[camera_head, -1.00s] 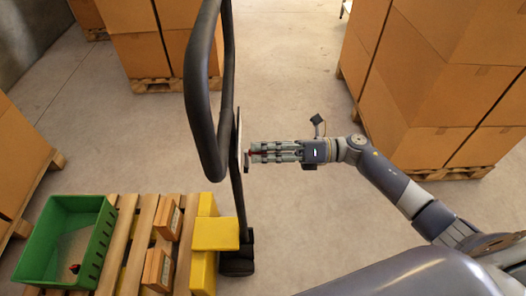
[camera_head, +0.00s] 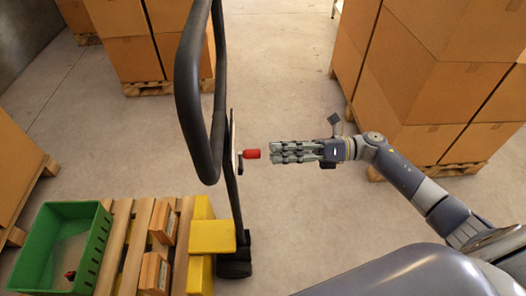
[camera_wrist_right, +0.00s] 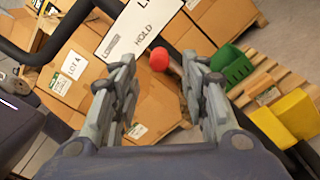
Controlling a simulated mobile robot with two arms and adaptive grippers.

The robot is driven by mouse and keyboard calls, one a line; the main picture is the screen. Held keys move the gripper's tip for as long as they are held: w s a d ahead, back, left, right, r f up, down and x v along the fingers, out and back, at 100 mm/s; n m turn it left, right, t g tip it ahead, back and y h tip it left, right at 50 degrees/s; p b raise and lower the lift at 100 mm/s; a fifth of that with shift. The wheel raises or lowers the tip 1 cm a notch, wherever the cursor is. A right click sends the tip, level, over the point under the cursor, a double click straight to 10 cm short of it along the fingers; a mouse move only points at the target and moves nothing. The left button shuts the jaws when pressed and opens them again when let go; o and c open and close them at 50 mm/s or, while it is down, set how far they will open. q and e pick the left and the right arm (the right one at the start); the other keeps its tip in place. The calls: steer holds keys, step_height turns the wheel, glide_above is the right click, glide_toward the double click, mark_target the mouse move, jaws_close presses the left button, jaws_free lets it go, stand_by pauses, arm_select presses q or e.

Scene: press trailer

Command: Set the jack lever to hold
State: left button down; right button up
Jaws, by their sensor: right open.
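The jack lever ends in a red knob (camera_head: 251,154) beside the black handle (camera_head: 190,95) of the pallet truck. In the right wrist view the red knob (camera_wrist_right: 159,59) sits at the edge of a white plate (camera_wrist_right: 138,27) with the word HOLD and a partly cut-off second word. The knob lies near the HOLD side. My right gripper (camera_head: 273,153) is open and empty, just right of the knob with a small gap. In the right wrist view its two fingers (camera_wrist_right: 158,75) stand apart with the knob between and beyond them. My left gripper is not in view.
A pallet (camera_head: 118,240) at lower left carries a green crate (camera_head: 97,250), small boxes and yellow blocks (camera_head: 211,236). Stacked cartons stand at the back left (camera_head: 120,45) and right (camera_head: 425,80). Clear floor lies around my right gripper.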

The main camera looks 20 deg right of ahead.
steer(key=v, duration=0.6)
steer(key=shift+a, duration=0.1)
steer(key=w+d+f+m+t+h, duration=0.2)
steer(key=f+m+t+h, duration=0.1)
steer(key=f+m, duration=0.4)
steer(key=w+d+f+m+t+h+p, duration=0.1)
steer(key=d+f+m+t+h, duration=0.2)
steer(key=f+m, duration=0.4)
steer(key=w+d+f+m+t+h, duration=0.1)
steer(key=w+f+m+t+h, duration=0.1)
steer(key=f+m+t+h, duration=0.35)
steer(key=s+d+f+m+g+h, duration=0.1)
steer(key=s+f+m+g, duration=0.2)
steer(key=f, duration=0.4)
steer(key=s+f+m+g+h, duration=0.1)
steer(key=s+f+m+h, duration=0.15)
steer(key=f+m, duration=0.3)
steer(key=s+a+f+m+g+h, duration=0.2)
steer(key=s+f+m+g, duration=0.35)
steer(key=s+f, duration=0.85)
steer(key=s+a+f+m+g, duration=0.2)
steer(key=s, duration=0.6)
steer(key=s+a+f+m+g, duration=0.2)
steer(key=s+a+f, duration=0.1)
steer(key=s, duration=0.5)
steer(key=s+a+f+m+g+p, duration=0.1)
steer(key=s+a+f+m+g, duration=0.1)
steer(key=s, duration=0.6)
steer(key=shift+a+f, duration=0.35)
steer(key=shift+f, duration=0.2)
